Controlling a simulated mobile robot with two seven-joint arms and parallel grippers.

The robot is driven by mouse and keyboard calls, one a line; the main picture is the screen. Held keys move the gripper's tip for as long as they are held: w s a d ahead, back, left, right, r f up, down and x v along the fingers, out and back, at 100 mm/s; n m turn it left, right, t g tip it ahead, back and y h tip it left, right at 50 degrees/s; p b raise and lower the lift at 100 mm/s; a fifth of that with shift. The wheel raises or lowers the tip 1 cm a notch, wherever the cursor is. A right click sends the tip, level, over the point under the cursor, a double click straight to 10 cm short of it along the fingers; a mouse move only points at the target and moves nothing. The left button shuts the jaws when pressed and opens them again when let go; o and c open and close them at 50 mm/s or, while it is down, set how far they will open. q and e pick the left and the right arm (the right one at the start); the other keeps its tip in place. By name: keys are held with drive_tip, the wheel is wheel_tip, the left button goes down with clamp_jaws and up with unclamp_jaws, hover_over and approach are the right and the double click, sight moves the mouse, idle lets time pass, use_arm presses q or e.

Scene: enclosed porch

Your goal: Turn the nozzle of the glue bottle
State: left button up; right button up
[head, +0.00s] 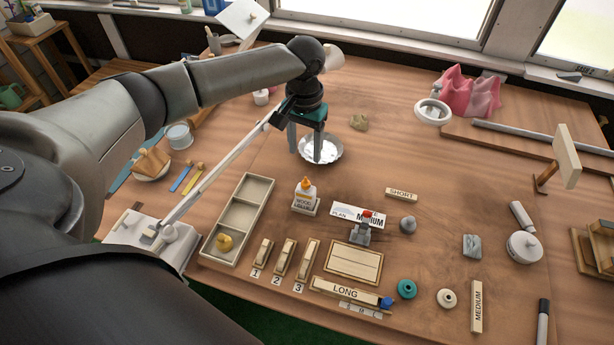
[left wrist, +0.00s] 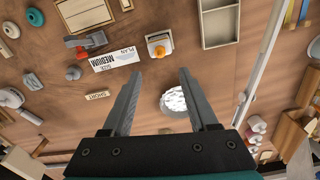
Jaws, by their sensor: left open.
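The glue bottle (head: 305,197) stands upright on the table, white with a label and an orange nozzle (head: 305,184). In the left wrist view the glue bottle (left wrist: 159,44) shows from above, beyond my fingertips and between their lines. My left gripper (head: 305,158) is open and empty, pointing down over the table near a silvery dish, behind the bottle and apart from it. Its two fingers (left wrist: 158,75) show spread in the left wrist view. My right gripper is not in view.
A silvery dish (head: 320,150) lies under my left gripper. A divided tray (head: 238,218) stands left of the bottle. A plan card (head: 345,213) and a grey clamp with a red top (head: 361,233) are to its right. Numbered wooden blocks (head: 284,258) lie in front.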

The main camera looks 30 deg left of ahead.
sight(305, 179)
use_arm(q)
wheel_tip(305, 179, down, 10)
drive_tip(key=shift+f+b, duration=0.1)
drive_tip(key=shift+b, duration=0.65)
drive_tip(key=shift+f, duration=0.6)
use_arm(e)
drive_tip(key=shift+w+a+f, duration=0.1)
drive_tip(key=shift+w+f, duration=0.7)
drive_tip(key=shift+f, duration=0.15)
use_arm(q)
drive_tip(key=shift+c, duration=0.3)
clamp_jaws()
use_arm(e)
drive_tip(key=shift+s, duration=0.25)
